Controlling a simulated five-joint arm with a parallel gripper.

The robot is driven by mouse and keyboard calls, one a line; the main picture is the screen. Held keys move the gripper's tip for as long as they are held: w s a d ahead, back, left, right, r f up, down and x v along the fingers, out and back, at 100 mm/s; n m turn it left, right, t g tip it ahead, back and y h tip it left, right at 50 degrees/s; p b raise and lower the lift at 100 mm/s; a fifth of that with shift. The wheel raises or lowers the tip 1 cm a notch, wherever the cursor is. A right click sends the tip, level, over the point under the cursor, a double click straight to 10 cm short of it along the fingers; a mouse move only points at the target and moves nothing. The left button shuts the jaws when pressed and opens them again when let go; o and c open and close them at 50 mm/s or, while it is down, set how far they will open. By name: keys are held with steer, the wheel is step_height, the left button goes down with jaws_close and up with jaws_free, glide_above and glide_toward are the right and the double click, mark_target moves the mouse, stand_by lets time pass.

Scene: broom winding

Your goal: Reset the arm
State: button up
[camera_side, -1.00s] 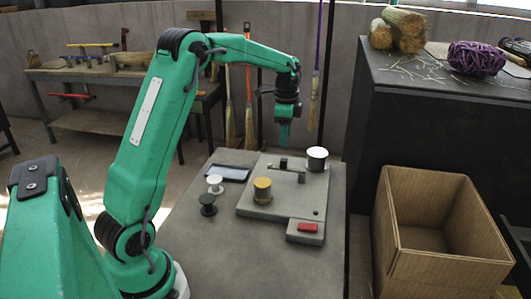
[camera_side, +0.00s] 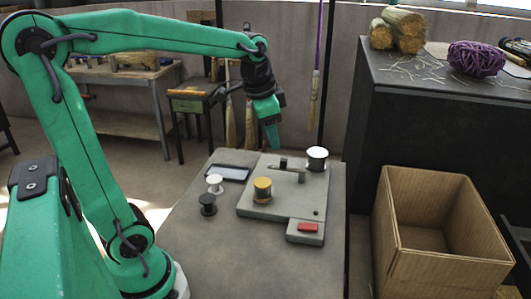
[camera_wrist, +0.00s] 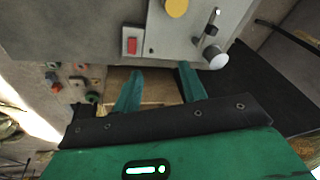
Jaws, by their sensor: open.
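My gripper (camera_side: 272,136) hangs in the air above the back of the grey winding fixture (camera_side: 275,212), fingers tilted down and slightly right. In the wrist view my gripper (camera_wrist: 160,90) shows two green fingers spread apart with nothing between them. The red button also shows in the wrist view (camera_wrist: 131,45). My gripper touches none of these.
An open cardboard box (camera_side: 400,235) stands right of the table. A dark cabinet (camera_side: 365,120) rises behind it.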

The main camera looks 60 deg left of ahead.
steer(key=s+d+f+n+t, duration=0.1)
steer(key=s+d+n, duration=0.1)
steer(key=s, duration=0.4)
steer(key=s+d+f+n+t, duration=0.1)
steer(key=s+d+n, duration=0.1)
steer(key=s+d, duration=0.2)
steer(key=s, duration=0.2)
steer(key=shift+s+f+h, duration=0.3)
steer(key=shift+s, duration=0.1)
